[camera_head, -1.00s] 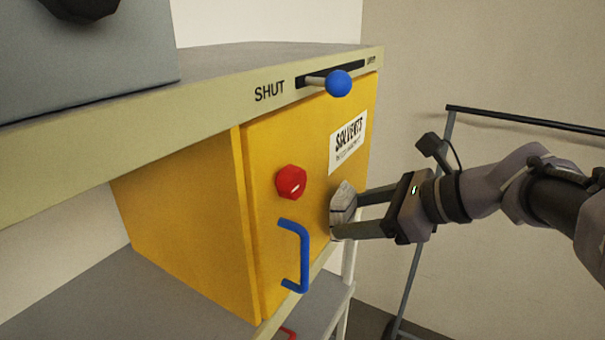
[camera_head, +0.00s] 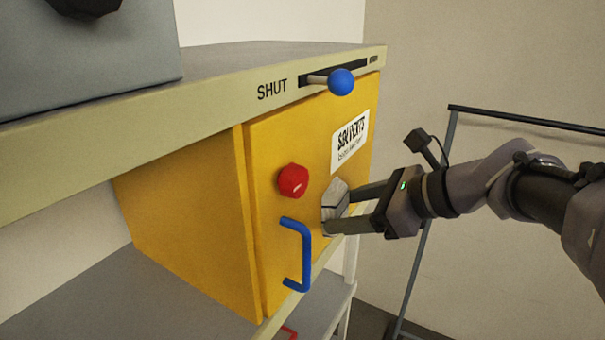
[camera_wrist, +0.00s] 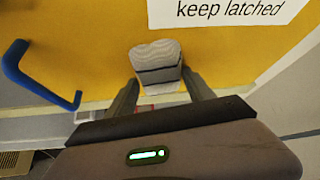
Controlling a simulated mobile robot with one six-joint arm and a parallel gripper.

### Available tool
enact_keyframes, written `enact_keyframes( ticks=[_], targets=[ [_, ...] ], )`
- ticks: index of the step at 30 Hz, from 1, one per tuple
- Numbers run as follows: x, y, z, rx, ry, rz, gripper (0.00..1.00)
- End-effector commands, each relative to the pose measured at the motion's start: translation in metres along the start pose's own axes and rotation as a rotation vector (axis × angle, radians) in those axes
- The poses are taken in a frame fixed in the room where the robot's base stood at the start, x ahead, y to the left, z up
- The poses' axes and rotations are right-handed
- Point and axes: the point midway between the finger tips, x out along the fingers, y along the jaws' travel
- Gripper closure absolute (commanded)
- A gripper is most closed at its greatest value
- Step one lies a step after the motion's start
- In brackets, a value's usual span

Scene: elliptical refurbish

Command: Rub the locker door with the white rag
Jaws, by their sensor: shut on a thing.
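The yellow locker door (camera_head: 275,143) carries a white SOLVENTS label (camera_head: 349,140), a red knob (camera_head: 293,181) and a blue handle (camera_head: 304,255). The door looks closed. My gripper (camera_head: 338,208) is shut on the whitish-grey rag (camera_head: 334,199), just right of the handle and below the label. The rag is bunched between the fingers and lies at the door's face; firm contact cannot be told. In the wrist view the rag (camera_wrist: 156,62) shows in front of the yellow door (camera_wrist: 90,25), under the label's "keep latched" line.
Above the locker, a blue-knobbed lever (camera_head: 341,82) sits in a slot in the bench edge, with SHUT marked at its left. A grey box (camera_head: 100,60) stands on the bench top. A dark rail frame (camera_head: 430,200) stands behind my arm at the right.

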Motion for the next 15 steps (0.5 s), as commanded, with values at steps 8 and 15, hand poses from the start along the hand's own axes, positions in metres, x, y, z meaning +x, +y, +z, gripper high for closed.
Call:
enact_keyframes(
  ticks=[8,15],
  targets=[
    [0.002,-0.030,-0.004,0.002,0.000,0.001,0.71],
    [0.006,-0.039,-0.005,-0.001,0.000,0.001,0.71]
  ],
)
